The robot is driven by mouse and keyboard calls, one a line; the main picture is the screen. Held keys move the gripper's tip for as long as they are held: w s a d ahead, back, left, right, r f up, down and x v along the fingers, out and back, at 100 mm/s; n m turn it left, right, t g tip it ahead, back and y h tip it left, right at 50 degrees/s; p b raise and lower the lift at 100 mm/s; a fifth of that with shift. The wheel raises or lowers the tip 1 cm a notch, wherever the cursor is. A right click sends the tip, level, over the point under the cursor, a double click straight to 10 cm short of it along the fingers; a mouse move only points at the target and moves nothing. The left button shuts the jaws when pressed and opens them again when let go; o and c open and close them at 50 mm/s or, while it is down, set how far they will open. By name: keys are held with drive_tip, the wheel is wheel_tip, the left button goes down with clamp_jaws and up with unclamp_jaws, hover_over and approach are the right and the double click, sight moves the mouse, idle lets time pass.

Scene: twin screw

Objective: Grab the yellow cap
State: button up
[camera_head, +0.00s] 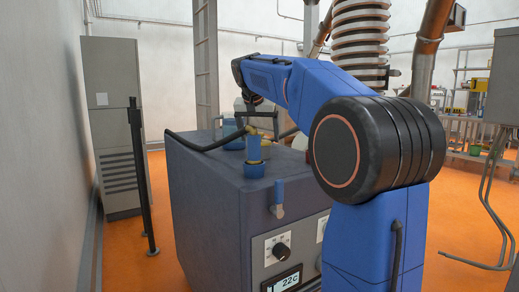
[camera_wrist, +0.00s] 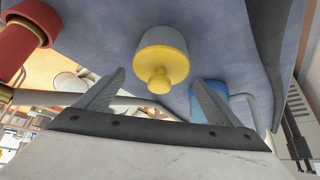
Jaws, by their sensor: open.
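The yellow cap (camera_wrist: 163,62) shows in the wrist view at the upper middle, with its small round knob facing the camera. My gripper (camera_wrist: 158,78) is open, with one finger to the left of the knob and one to the right in the picture. Nothing is held between the fingers, and I cannot tell how far the cap is from them. In the head view my gripper (camera_head: 258,120) hangs over the top of the blue-grey machine (camera_head: 210,187). Small yellow parts there are too small to tell the cap apart for sure.
A blue cylinder (camera_head: 253,148) stands on the machine's top, and a dark hose (camera_head: 195,145) runs to the left from there. In the wrist view a red cylinder (camera_wrist: 22,38) is at the upper left and a blue part (camera_wrist: 208,92) is behind the right finger.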

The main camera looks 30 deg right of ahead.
drive_tip(key=c, duration=1.5)
drive_tip(key=shift+o, duration=0.2)
